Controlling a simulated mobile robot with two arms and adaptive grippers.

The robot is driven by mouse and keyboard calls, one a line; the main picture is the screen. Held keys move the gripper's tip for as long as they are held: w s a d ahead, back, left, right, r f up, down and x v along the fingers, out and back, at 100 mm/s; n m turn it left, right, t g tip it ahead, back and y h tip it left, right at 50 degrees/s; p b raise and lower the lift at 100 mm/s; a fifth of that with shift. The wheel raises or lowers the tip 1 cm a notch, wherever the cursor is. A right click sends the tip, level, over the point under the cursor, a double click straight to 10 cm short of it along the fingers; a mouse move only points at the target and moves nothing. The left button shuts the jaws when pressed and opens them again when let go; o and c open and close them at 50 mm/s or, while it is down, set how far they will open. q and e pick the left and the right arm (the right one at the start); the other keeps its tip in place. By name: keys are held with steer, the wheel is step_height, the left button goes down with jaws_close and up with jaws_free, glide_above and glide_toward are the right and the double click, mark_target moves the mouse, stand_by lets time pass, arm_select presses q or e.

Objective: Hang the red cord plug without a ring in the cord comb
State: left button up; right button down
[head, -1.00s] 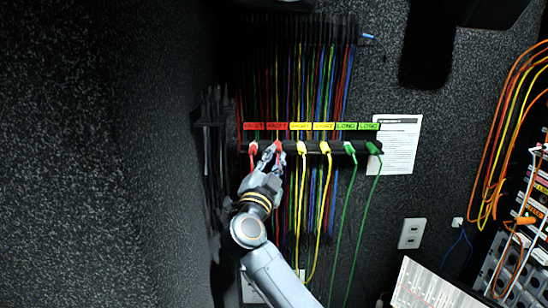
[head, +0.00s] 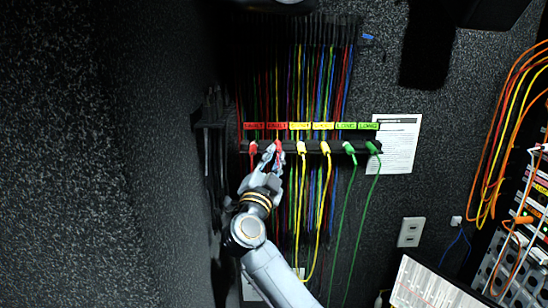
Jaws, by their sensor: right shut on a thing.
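The cord comb (head: 369,147) is a dark horizontal bar on the wall with labels above it. A red plug (head: 253,148) hangs in its leftmost place under a red label. My right gripper (head: 272,155) is shut on the second red plug (head: 278,147), which sits at the comb under the second red label (head: 277,126). Whether this plug is fully seated, and whether it has a ring, is too small to tell. My left gripper is not in view.
Two yellow plugs (head: 325,148) and two green plugs (head: 349,148) hang to the right in the comb. Many thin coloured cords hang behind it. A white sheet (head: 398,143) is on the wall at the right. A dark wall fills the left.

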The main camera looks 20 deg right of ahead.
steer(key=shift+f, duration=0.15)
stand_by(0.4)
steer(key=shift+c, duration=0.6)
jaws_free()
steer(key=shift+s+a, duration=0.1)
steer(key=shift+s, duration=0.1)
stand_by(0.3)
steer(key=shift+s+a, duration=0.15)
steer(key=shift+s, duration=0.45)
steer(key=shift+s+a, duration=0.15)
steer(key=shift+s, duration=0.4)
steer(key=shift+s, duration=0.15)
steer(key=s, duration=0.2)
steer(key=s+a, duration=0.1)
steer(key=s, duration=0.1)
steer(key=shift+s+a, duration=0.2)
steer(key=shift+s, duration=0.1)
